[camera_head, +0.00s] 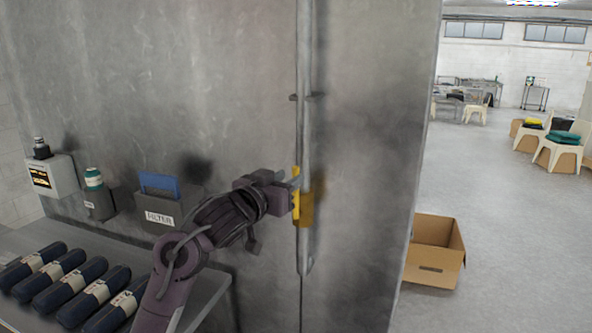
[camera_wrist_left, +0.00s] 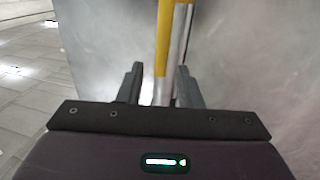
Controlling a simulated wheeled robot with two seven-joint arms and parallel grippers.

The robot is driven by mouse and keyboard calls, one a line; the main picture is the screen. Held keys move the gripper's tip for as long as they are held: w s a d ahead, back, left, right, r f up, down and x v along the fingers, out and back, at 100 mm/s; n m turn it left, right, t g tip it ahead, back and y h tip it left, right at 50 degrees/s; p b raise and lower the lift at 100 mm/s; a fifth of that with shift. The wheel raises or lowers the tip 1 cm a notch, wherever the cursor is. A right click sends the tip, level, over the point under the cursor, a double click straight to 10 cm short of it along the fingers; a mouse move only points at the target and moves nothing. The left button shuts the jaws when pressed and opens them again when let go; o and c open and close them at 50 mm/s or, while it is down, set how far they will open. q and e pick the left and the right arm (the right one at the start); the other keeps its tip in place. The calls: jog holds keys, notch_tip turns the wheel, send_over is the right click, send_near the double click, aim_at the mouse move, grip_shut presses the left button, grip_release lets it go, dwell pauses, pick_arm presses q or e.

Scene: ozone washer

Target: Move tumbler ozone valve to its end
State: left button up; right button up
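A grey upright pipe (camera_head: 305,130) runs down the metal wall. A yellow handle (camera_head: 306,208) is on its lower part; I take it for the tumbler ozone valve, though no label shows. My left gripper (camera_head: 292,181) reaches in from the left at the top of the yellow handle and partly hides it. In the left wrist view, the yellow handle (camera_wrist_left: 165,45) and the bright pipe stand between the two dark fingers (camera_wrist_left: 160,85). The fingers are apart, with a gap visible beside the handle. My right gripper is not in view.
An open cardboard box (camera_head: 436,252) stands on the floor right of the wall; open floor lies beyond.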

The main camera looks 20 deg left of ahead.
aim_at(294, 175)
pick_arm(q)
jog(key=shift+p+x, duration=0.55)
jog(key=shift+x, duration=1.65)
grip_shut()
jog(key=shift+a, duration=0.1)
